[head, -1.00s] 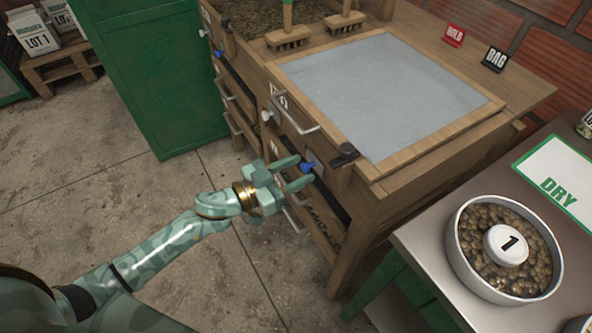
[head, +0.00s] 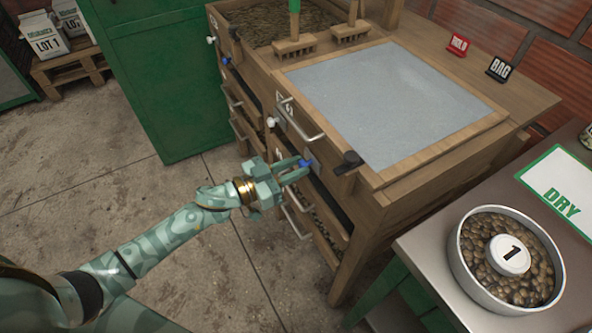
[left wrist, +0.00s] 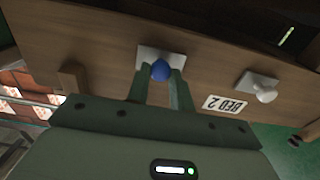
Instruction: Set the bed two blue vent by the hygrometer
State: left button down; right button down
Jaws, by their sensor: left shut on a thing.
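The bed two blue vent knob (head: 305,163) sits on the front of the wooden drying bed (head: 390,182). In the left wrist view the blue knob (left wrist: 160,70) is on a pale plate, between the two fingertips of my left gripper (left wrist: 161,82). My left gripper (head: 296,168) is shut on the blue knob. A white knob (left wrist: 264,92) on its own plate is to the right in the wrist view, with a "BED 2" label (left wrist: 225,104) between. I cannot make out a hygrometer. My right gripper is not in view.
Drawer handles (head: 300,122) stick out from the bed front near my left gripper. A metal table with a bowl of beans (head: 505,258) stands at right.

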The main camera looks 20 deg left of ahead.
pick_arm(q)
jog(key=shift+w+a, duration=0.1)
jog(key=shift+a, duration=0.1)
jog(key=c, duration=1.2)
grip_release()
jog(key=shift+c, duration=0.2)
pick_arm(e)
jog(key=shift+w+a, duration=0.1)
pick_arm(q)
jog(key=p+v, duration=0.3)
jog(key=v, duration=1.3)
jog(key=shift+a, duration=0.15)
pick_arm(e)
jog(key=r, duration=0.1)
jog(key=w+r, duration=0.1)
jog(key=r, duration=0.1)
jog(key=shift+w+a, duration=0.1)
jog(key=shift+w, duration=0.15)
